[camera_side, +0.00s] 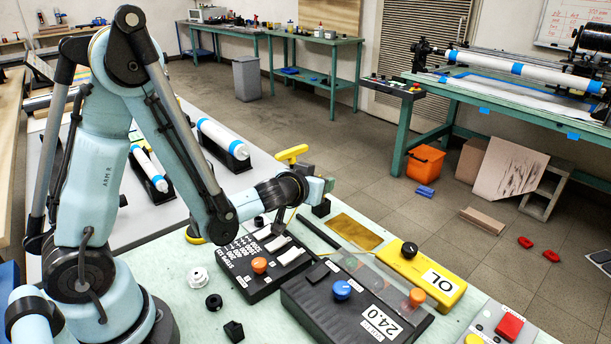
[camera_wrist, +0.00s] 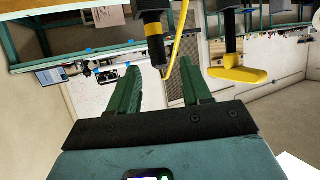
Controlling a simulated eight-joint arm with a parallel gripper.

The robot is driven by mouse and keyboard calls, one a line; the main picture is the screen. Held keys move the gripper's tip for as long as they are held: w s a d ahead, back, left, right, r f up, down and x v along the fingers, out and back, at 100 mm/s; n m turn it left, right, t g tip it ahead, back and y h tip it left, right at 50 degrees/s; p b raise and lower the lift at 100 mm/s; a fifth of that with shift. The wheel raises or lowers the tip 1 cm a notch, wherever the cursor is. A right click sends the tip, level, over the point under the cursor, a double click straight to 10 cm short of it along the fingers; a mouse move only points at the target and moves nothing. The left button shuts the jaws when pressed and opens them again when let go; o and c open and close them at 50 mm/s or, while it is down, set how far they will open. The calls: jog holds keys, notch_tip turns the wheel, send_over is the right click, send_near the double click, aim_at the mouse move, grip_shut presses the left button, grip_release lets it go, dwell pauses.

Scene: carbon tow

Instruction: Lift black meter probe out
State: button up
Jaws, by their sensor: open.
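My gripper (camera_side: 322,188) is above the table behind the white-switched control box in the side view. In the wrist view its two green fingers (camera_wrist: 158,68) stand apart with nothing between them. A black rod with a yellow band and a narrow dark tip (camera_wrist: 153,40), which may be the black meter probe, shows beyond the fingertips. I cannot tell its distance. A thin yellow strip (camera_wrist: 178,40) runs beside it. In the side view a slim black rod (camera_side: 318,232) lies on the table below my gripper; I cannot tell if it is the same thing.
A yellow T-shaped handle (camera_wrist: 238,68) is right of the fingers in the wrist view. In the side view, a black switch box (camera_side: 262,262), a larger black meter box (camera_side: 350,305) and a yellow box (camera_side: 420,272) crowd the table. A flat brass-coloured plate (camera_side: 355,232) lies behind them.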

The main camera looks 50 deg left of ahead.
jog(key=shift+x, duration=2.6)
jog(key=shift+d, duration=0.1)
jog(key=shift+c, duration=0.2)
grip_shut()
jog(key=shift+r, duration=2.45)
jog(key=s+d+r+m+h, duration=0.2)
jog(key=s+d+r, duration=0.1)
jog(key=s+r, duration=0.3)
jog(key=s+d+r+m+t+h, duration=0.1)
jog(key=s+d+r+m+h, duration=0.1)
jog(key=s+r, duration=0.4)
jog(key=d+h, duration=0.1)
jog(key=d, duration=0.1)
jog(key=shift+s+d, duration=0.2)
jog(key=shift+d, duration=0.1)
